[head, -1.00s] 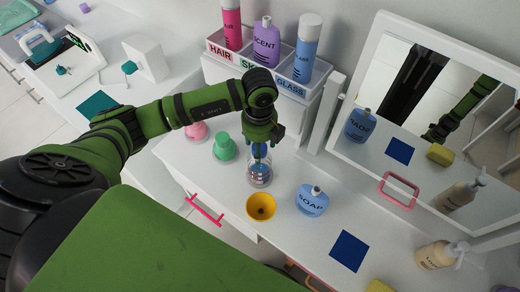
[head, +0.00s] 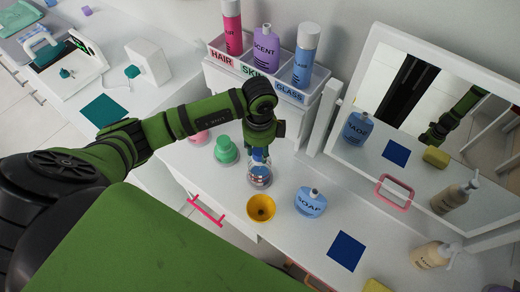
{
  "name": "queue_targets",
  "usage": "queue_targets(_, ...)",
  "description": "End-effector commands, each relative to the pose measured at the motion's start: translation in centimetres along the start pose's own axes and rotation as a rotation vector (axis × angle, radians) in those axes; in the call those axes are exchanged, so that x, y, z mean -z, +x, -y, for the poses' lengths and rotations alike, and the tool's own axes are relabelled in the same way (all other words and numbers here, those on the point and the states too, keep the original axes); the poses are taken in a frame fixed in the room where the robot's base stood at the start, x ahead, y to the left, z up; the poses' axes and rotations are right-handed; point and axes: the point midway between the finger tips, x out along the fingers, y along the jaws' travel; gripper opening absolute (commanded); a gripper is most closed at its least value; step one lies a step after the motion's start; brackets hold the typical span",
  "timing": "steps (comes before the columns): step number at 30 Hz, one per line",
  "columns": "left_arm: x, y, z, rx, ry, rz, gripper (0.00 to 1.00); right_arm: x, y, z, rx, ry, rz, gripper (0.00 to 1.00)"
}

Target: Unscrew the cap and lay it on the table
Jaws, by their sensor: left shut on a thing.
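A clear bottle (head: 260,181) with blue and reddish bands stands on the white tabletop (head: 285,235). My left gripper (head: 259,155) points down right over it and is shut on a small blue cap (head: 258,157) at the bottle's top. The fingers hide part of the cap, and I cannot tell whether it is still joined to the neck. My right gripper is not in view.
A yellow funnel-like cup (head: 261,208), a blue soap bottle (head: 310,203) and a green stopper-shaped thing (head: 226,150) stand close around the bottle. A dark blue square (head: 346,251) lies flat at the right. A labelled rack (head: 261,77) and a mirror (head: 400,155) stand behind.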

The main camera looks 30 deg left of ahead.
Motion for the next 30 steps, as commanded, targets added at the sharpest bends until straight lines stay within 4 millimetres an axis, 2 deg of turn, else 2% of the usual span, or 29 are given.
queue_targets(30, 0.1, -0.1, -0.1, -0.005, -0.840, -0.002, 0.02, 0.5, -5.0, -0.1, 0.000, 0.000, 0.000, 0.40)
